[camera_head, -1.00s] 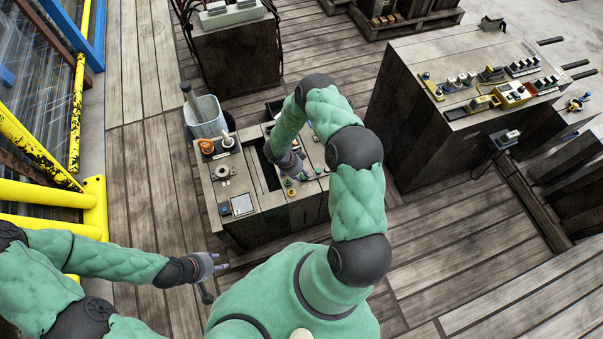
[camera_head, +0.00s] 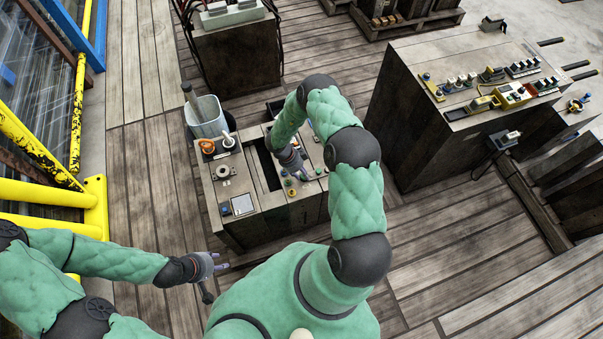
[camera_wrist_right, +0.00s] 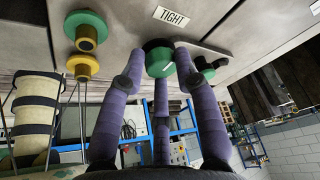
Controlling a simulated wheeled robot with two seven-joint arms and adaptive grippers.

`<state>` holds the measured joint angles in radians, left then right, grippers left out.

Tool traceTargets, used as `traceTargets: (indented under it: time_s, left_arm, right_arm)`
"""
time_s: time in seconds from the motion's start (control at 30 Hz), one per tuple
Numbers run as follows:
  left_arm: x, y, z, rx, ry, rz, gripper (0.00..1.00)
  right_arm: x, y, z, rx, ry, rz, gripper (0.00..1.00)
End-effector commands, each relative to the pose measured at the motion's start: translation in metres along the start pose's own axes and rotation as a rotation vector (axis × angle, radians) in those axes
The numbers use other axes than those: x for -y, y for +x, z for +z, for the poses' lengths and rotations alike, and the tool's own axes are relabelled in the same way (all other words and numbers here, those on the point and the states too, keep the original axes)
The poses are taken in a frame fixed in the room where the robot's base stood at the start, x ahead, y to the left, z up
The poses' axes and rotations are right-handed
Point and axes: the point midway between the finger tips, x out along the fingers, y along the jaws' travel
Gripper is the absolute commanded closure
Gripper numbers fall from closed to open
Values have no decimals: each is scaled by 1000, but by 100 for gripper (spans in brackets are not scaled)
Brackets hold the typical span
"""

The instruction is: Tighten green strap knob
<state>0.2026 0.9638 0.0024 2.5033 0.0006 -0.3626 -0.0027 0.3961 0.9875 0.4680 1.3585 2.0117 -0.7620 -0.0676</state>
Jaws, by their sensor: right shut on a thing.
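The green knob (camera_wrist_right: 158,58), with a dark base and a pale mark on its face, sits on the panel beside a label reading "TIGHT" (camera_wrist_right: 174,17) in the right wrist view. My right gripper (camera_wrist_right: 160,62) has its purple fingers closed around this knob. In the head view my right gripper (camera_head: 302,174) is over the right part of the bench top, and its fingers partly hide the knob there. My left gripper (camera_head: 217,266) is empty and its fingers are apart, in front of the bench's left corner.
The wooden bench (camera_head: 225,203) has a dark slot in its top. Yellow-and-green knobs (camera_wrist_right: 86,38) and another green knob (camera_wrist_right: 206,64) are close to my right fingers. A white bin (camera_head: 207,118) stands behind the bench. A larger bench (camera_head: 405,125) stands at right.

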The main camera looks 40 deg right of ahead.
Motion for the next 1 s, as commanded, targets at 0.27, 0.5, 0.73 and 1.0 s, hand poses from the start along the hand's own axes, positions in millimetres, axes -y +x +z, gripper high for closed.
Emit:
traceTargets:
  time_s: [0.27, 0.5, 0.73, 1.0]
  left_arm:
    - [0, 0, 0, 0, 0, 0, 60]
    - [0, 0, 0, 0, 0, 0, 60]
    - [0, 0, 0, 0, 0, 0, 60]
    - [0, 0, 0, 0, 0, 0, 60]
  right_arm:
    - [2, 0, 0, 2, 0, -3, 46]
    - [1, -1, 0, 1, 0, -2, 46]
    - [2, -22, 0, 3, 0, -5, 46]
    - [2, -75, 1, 3, 0, -5, 46]
